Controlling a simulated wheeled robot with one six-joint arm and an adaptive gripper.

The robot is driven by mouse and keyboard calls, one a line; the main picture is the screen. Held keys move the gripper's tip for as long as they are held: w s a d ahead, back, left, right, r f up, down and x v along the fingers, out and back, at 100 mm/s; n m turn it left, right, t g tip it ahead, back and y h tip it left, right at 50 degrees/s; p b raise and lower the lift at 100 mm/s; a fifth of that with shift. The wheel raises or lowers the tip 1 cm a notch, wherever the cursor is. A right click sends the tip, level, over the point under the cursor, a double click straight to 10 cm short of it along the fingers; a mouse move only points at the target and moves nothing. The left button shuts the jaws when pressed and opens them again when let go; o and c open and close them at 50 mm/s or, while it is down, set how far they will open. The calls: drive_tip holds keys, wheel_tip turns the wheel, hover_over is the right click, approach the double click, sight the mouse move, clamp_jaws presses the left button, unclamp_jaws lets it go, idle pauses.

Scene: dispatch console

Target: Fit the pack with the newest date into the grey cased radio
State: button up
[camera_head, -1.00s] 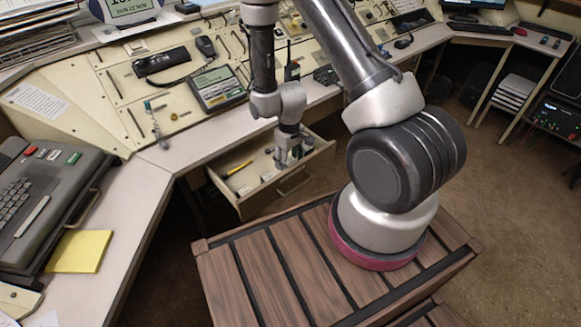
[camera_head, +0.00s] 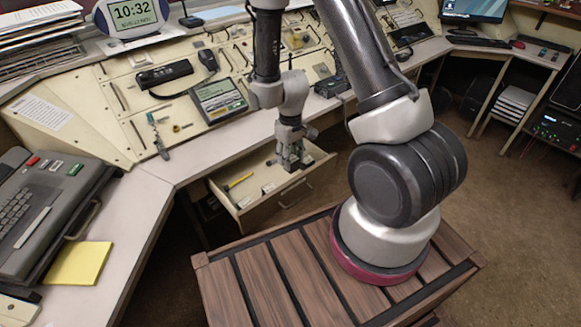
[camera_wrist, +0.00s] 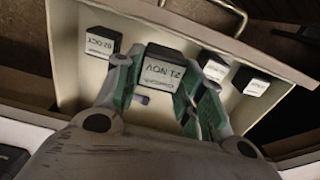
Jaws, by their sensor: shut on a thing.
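My gripper (camera_wrist: 163,82) is shut on a dark pack (camera_wrist: 160,68) with a white label, which reads upside down as 21 NOV. In the head view my gripper (camera_head: 293,158) is over the open drawer (camera_head: 245,208). Other dark packs with white labels lie in the drawer: one at left (camera_wrist: 99,40), its label perhaps reading 02 OCT, one right of the held pack (camera_wrist: 215,69), and one farther right (camera_wrist: 252,82). Their small dates are hard to read. I cannot tell which device is the grey cased radio; my arm hides part of the console.
A yellow-handled tool (camera_head: 239,181) lies in the drawer. On the console are a black handset (camera_head: 164,74) and a grey unit with a greenish screen (camera_head: 220,100). The worktop in front (camera_head: 215,150) is mostly clear. A keyboard machine (camera_head: 40,210) and yellow notes (camera_head: 77,262) are at left.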

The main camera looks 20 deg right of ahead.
wheel_tip(320, 180, up, 2)
drive_tip(key=shift+r, duration=0.2)
drive_tip(key=shift+s+r+m, duration=0.25)
drive_tip(key=shift+r+m, duration=0.1)
drive_tip(key=shift+m, duration=0.05)
drive_tip(key=w+r+m, duration=0.2)
drive_tip(key=w+r, duration=0.3)
drive_tip(key=w, duration=0.3)
drive_tip(key=shift+w+a+r+m, duration=0.25)
drive_tip(key=shift+a+m, duration=0.05)
drive_tip(key=shift+m, duration=0.1)
drive_tip(key=shift+s, duration=0.1)
